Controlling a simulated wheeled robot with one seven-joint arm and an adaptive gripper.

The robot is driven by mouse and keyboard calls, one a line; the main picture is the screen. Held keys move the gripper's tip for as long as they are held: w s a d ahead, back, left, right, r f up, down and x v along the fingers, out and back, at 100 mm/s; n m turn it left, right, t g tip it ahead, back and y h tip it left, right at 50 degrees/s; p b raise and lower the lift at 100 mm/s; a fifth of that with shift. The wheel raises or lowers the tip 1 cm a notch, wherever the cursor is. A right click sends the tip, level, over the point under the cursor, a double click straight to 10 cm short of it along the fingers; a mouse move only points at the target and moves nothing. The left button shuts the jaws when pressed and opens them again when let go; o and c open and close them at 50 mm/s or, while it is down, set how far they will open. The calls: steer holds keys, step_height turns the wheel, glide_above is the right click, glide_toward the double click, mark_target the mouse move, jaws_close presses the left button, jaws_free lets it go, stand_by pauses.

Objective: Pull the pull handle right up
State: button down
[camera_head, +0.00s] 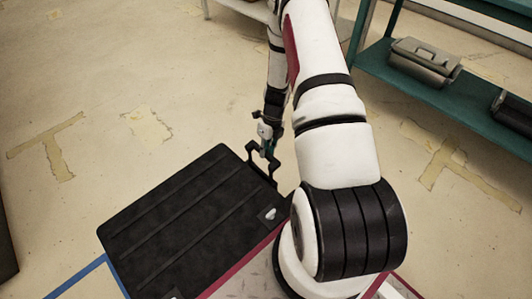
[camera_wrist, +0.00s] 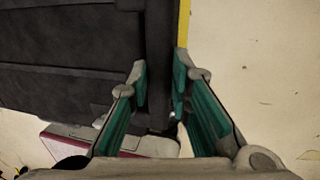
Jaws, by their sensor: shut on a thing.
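A black ribbed suitcase (camera_head: 180,220) lies flat in the lower left of the head view. Its dark pull handle (camera_head: 274,168) stands out from the far right edge. My gripper (camera_head: 265,148) is at this handle, pointing down, with the arm reaching over from the right. In the wrist view the teal-padded fingers (camera_wrist: 160,75) stand on both sides of a dark bar (camera_wrist: 158,50), shut on it. The suitcase's ribbed face (camera_wrist: 65,60) fills the upper left there. The exact contact at the pads is partly hidden.
A teal shelf (camera_head: 400,85) with a grey metal box (camera_head: 425,62) stands at the upper right. Blue tape (camera_head: 75,278) marks the floor at lower left. The tan floor (camera_head: 110,110) left of and beyond the suitcase is clear apart from worn tape patches.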

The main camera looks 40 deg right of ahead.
step_height(320, 180, up, 28)
steer(key=p, duration=1.6)
steer(key=shift+w+r, duration=0.1)
steer(key=shift+r, duration=0.05)
steer(key=c, duration=1.5)
jaws_free()
steer(key=shift+r, duration=0.1)
steer(key=shift+o, duration=0.2)
step_height(320, 180, up, 12)
steer(key=d, duration=0.2)
steer(key=shift+d+f, duration=0.15)
steer(key=shift+f, duration=0.05)
